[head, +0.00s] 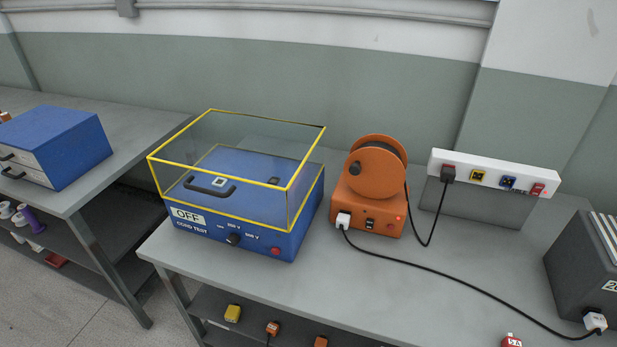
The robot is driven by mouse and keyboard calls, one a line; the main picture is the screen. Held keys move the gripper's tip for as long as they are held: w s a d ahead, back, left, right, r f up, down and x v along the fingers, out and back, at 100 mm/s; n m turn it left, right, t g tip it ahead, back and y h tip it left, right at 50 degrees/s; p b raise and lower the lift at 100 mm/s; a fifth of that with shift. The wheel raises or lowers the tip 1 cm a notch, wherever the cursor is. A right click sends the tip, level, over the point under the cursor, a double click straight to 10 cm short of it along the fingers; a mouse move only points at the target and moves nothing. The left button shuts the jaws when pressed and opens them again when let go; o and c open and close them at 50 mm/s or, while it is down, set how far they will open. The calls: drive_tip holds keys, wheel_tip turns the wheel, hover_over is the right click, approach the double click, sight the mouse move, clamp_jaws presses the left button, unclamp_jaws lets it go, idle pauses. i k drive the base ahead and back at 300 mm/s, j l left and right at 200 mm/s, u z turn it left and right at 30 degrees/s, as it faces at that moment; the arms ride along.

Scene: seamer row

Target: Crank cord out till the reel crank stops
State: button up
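An orange cord reel (377,172) stands on the grey bench, right of the blue tester, on an orange base (368,207) with small sockets and switches on its front. A small dark knob (355,168), which looks like the crank handle, sits at the left of the reel's face. A black cord (431,232) hangs from the reel's right side in a loop and rises to a black plug (448,174) in the white power strip (494,172). A white plug (343,220) sits in the base's left front. My gripper is not in view.
A blue cord tester (240,235) with a clear yellow-edged cover and an OFF sign stands left of the reel. A black cable (450,274) crosses the bench to a dark box (585,265) at right. The bench front between them is mostly clear.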

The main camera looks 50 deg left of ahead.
sight(375, 166)
drive_tip(key=j+u, duration=0.15)
drive_tip(key=u, duration=1.25)
drive_tip(key=i+j+z, duration=0.45)
drive_tip(key=j, duration=0.2)
